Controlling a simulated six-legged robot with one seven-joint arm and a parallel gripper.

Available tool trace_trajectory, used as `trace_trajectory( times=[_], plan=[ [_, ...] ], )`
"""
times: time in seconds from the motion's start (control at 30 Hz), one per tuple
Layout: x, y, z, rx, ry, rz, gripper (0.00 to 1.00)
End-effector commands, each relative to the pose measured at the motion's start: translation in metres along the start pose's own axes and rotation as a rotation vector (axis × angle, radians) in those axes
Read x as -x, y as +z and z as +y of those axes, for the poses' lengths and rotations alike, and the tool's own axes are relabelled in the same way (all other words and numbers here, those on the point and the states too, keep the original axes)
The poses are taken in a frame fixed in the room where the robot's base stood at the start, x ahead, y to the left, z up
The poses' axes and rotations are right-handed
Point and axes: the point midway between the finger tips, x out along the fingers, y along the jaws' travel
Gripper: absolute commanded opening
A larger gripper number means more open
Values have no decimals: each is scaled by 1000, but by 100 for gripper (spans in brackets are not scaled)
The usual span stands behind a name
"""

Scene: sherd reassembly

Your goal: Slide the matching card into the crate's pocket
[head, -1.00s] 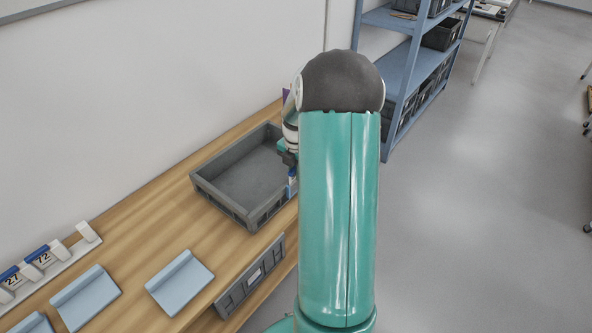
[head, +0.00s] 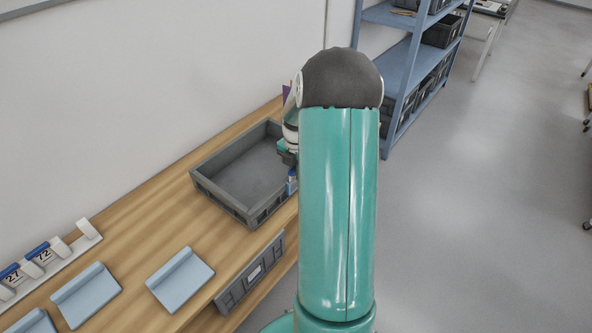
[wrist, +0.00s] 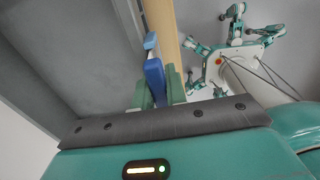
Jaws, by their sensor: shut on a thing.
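The grey crate (head: 203,190) stands on the wooden bench. My gripper (wrist: 160,85) is shut on a card with a blue grip edge (wrist: 155,78). The head view shows the card's blue part (head: 292,183) at the crate's right-hand wall, near the bench edge. My arm hides much of the gripper and this side of the crate. I cannot tell whether the card touches the crate or is in its pocket, and its number is not readable. Cards reading 27 (head: 12,279) and 72 (head: 43,256) stand in a white rack (head: 62,265) at the left.
Light blue folded plates (head: 180,280) lie on the bench (head: 140,245) in front of the rack. Blue shelving (head: 400,75) stands at the back. The floor at the right is clear.

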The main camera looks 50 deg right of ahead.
Motion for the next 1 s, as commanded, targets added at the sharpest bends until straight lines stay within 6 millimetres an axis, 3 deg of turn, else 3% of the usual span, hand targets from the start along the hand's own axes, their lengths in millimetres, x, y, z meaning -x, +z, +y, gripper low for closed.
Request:
trace_trajectory(
  times=[0.07,0.1,0.2,0.63,1.0],
  plan=[
    [-3,0,0,0,-1,1,0],
    [-3,0,0,0,0,1,20],
    [-3,0,0,0,-1,1,39],
    [4,-2,0,2,-2,4,39],
    [81,1,0,-1,4,-5,39]
  ],
)
